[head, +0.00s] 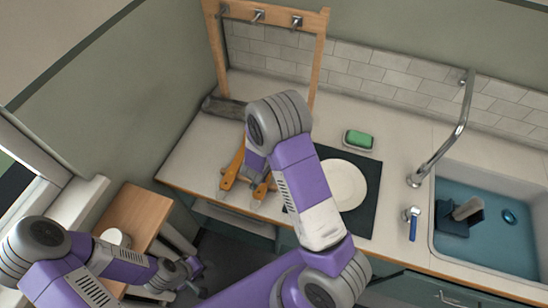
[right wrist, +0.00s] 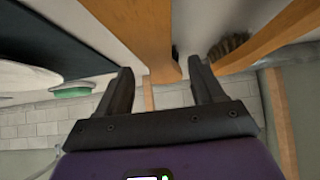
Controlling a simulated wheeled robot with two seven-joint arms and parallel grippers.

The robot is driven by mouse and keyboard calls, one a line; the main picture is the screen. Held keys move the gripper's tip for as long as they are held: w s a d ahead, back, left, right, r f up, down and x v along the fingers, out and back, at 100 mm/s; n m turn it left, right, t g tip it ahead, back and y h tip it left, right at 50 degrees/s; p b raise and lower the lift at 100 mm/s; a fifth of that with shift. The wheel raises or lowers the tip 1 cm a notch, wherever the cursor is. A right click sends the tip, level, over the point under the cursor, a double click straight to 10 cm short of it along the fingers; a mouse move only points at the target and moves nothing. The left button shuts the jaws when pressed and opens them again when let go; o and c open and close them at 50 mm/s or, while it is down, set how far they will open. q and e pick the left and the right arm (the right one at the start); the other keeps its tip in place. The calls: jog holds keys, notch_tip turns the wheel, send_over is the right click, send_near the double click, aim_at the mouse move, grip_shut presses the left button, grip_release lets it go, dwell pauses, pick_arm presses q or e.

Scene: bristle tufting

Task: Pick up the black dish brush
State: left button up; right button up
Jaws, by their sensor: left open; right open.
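Two orange-brown wooden handles lie on the counter left of the plate, one (head: 233,166) farther left, the other (head: 262,187) partly behind my right arm. In the right wrist view, a wooden handle (right wrist: 145,35) runs toward the gap between my right gripper's fingers (right wrist: 160,68), which are open. A dark bristle tuft (right wrist: 230,47) shows beside a second wooden piece (right wrist: 270,35). I cannot tell which item is the black dish brush. My right gripper is hidden by its arm in the head view. My left gripper (head: 190,270) is low at the left, beside the small wooden table, away from the counter.
A white plate (head: 343,185) lies on a dark mat (head: 371,168), with a green sponge in a dish (head: 358,139) behind. A wooden hook rack (head: 320,60) stands at the back. The sink (head: 500,255), right, holds a dark caddy (head: 450,220). A faucet (head: 455,135) rises beside it.

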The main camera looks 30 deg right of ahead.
jog(key=x, duration=0.3)
jog(key=shift+w+f, duration=0.1)
jog(key=shift+f, duration=0.1)
jog(key=shift+c, duration=0.4)
grip_shut()
notch_tip(320, 180, up, 10)
jog(key=p, duration=0.3)
